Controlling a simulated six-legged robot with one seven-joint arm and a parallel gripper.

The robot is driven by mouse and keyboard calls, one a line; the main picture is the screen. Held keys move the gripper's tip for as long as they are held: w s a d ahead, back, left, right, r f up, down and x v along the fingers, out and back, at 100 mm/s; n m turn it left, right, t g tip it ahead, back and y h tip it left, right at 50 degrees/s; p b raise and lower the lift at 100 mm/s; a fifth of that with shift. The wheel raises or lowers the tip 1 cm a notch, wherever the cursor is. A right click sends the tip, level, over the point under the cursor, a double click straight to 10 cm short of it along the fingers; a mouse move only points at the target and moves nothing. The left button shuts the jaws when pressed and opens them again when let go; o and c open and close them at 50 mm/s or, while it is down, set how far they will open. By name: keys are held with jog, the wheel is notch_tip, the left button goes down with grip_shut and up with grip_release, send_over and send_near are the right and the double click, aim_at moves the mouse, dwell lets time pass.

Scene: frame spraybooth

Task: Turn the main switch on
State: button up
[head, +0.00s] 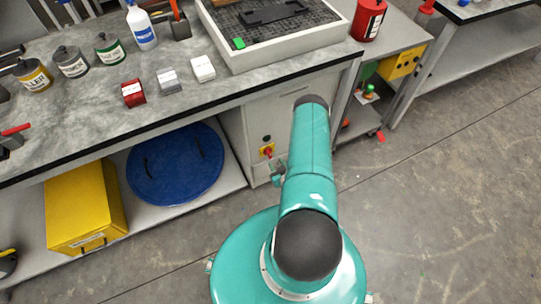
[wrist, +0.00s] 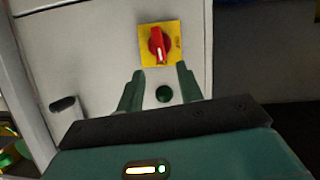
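The main switch is a red rotary knob (wrist: 157,43) on a yellow plate (wrist: 174,31), set in the grey cabinet front. Its white mark lies nearly upright in the wrist view, at the knob's lower part. In the head view the switch (head: 267,151) sits on the cabinet below the bench, left of my arm. My gripper (wrist: 160,68) is open and empty, its two green fingers apart. The fingertips appear just below the knob in the wrist view, one to each side; contact is not visible. In the head view my gripper (head: 278,174) is small and partly hidden by my arm.
A dark round button (wrist: 163,94) shows between the fingers. A dark handle (wrist: 62,104) is on the cabinet at left. The bench top (head: 215,100) overhangs the cabinet (head: 285,113). A blue lid (head: 175,165) and yellow box (head: 85,205) occupy the lower shelf.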

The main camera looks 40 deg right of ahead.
aim_at(270, 155)
jog(key=x, duration=0.8)
grip_shut()
